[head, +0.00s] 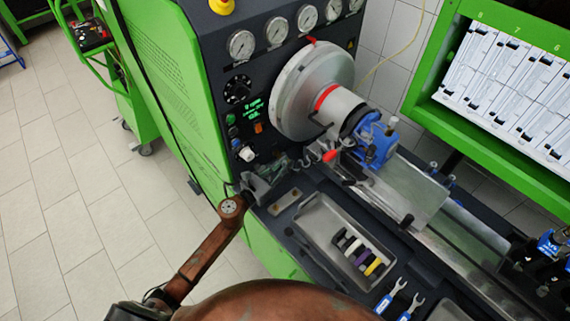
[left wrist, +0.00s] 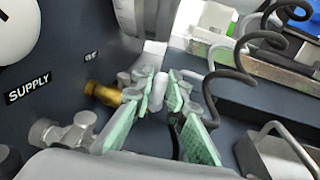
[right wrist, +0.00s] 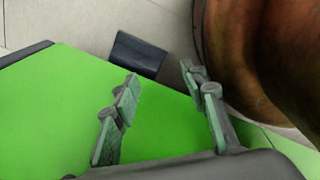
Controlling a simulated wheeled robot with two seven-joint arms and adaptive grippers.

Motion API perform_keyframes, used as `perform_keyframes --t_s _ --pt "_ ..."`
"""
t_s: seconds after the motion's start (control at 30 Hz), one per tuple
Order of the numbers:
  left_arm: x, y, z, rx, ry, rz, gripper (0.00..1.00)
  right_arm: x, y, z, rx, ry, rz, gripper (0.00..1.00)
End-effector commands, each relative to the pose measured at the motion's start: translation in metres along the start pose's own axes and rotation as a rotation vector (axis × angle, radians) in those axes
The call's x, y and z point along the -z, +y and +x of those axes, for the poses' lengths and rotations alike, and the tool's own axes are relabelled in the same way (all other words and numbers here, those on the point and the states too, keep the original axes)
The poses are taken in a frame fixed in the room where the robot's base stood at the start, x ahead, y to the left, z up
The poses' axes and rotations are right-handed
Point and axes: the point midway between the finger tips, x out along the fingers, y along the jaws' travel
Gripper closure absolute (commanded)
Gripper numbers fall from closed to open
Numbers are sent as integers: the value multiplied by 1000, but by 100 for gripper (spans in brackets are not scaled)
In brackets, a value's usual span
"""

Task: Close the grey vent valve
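The grey vent valve shows in the left wrist view as a small pale grey handle (left wrist: 158,92) beside a brass fitting (left wrist: 103,93) on the dark panel, near a small label (left wrist: 91,56) too blurred to read surely. My left gripper (left wrist: 164,86) has its green-padded fingers on both sides of this handle, with a narrow gap. I cannot tell whether the pads touch it. In the head view my left gripper (head: 266,183) is at the panel's lower front, and the valve is too small to make out. My right gripper (right wrist: 160,78) is open and empty, over a green surface.
A silver fitting (left wrist: 65,133) stands out from the panel below the SUPPLY label (left wrist: 28,88), close to the left finger. Dark coiled hose (left wrist: 235,75) lies right of the fingers. A grey tray (head: 320,218) with coloured parts sits on the bench. The tiled floor at left is open.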

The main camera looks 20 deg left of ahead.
Motion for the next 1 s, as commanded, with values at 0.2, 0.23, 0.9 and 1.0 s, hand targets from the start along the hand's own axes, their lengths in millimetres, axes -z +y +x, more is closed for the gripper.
perform_keyframes --t_s 0.2,0.23,0.9,1.0 --pt "0 0 0 -1 0 0 72 0 0 0 0 0 0 60" --pt "0 0 0 -1 0 0 72 0 0 0 0 0 0 60" --pt "1 0 -75 -3 2 -2 72 0 0 0 0 0 0 60" --pt "1 0 -93 -3 1 -1 72 0 0 0 0 0 0 60"
